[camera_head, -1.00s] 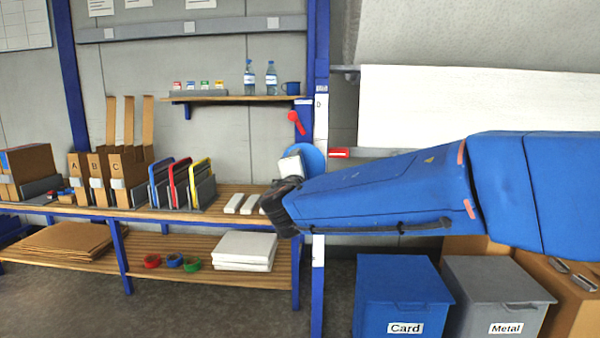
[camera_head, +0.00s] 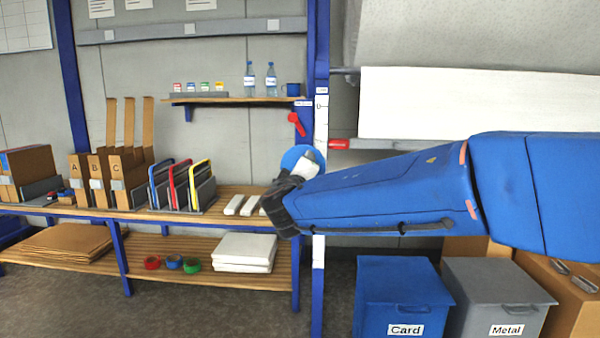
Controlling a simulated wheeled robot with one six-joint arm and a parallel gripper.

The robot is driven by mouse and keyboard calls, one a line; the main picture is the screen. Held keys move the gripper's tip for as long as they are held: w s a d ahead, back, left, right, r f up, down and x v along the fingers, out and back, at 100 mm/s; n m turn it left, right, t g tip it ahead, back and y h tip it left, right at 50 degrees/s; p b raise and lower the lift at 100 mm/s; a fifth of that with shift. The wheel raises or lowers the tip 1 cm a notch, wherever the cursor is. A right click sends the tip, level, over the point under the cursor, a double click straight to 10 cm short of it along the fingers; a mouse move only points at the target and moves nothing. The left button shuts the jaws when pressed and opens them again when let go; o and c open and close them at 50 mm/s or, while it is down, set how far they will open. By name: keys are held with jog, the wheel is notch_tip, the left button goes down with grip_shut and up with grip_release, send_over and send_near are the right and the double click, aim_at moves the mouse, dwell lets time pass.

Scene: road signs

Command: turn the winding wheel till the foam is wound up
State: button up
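The winding wheel is a blue disc (camera_head: 303,153) on the blue post, mostly covered by my gripper. My gripper (camera_head: 304,170) is at the wheel's front, with a pale part of it over the disc. Whether its fingers are open or shut on a handle is hidden. The white foam sheet (camera_head: 480,105) hangs at the right from a bar near the top. A red piece (camera_head: 339,144) sits level with the sheet's lower edge, left of it.
A red lever (camera_head: 296,124) is on the post above the wheel. A workbench (camera_head: 140,211) with files and trays stands left. A blue Card bin (camera_head: 400,290) and a grey Metal bin (camera_head: 495,290) stand below my arm.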

jog(key=shift+f+m, duration=0.15)
jog(key=shift+m, duration=0.15)
jog(key=o, duration=1)
jog(key=shift+o, duration=0.2)
jog(key=s, duration=1.7)
jog(key=shift+s+a, duration=0.25)
